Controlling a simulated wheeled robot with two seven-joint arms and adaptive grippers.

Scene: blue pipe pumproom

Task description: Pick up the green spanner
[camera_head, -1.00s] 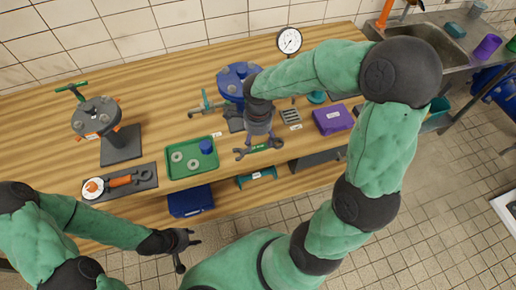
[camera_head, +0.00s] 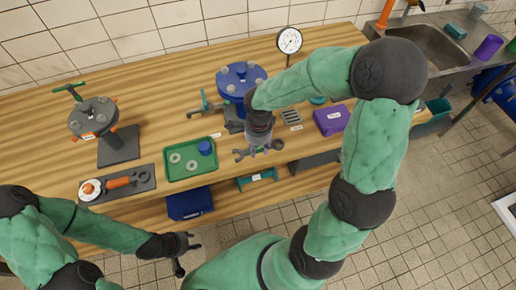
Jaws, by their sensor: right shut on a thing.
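The green spanner (camera_head: 240,156) lies near the front edge of the wooden bench, right of the green tray. Its grey open ends show on both sides of my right gripper (camera_head: 259,148). The gripper comes down over the spanner's middle and is shut on it, hiding most of its green part. I cannot tell whether the spanner still touches the bench. My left gripper (camera_head: 189,252) is open and empty, in front of the bench and below its top.
A green tray (camera_head: 168,175) with washers and a blue part is to the left. A blue flanged valve (camera_head: 240,78) stands behind, with a purple box (camera_head: 331,120) to the right. A grey flanged stand (camera_head: 120,143) and an orange-handled tool (camera_head: 122,182) are further left.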

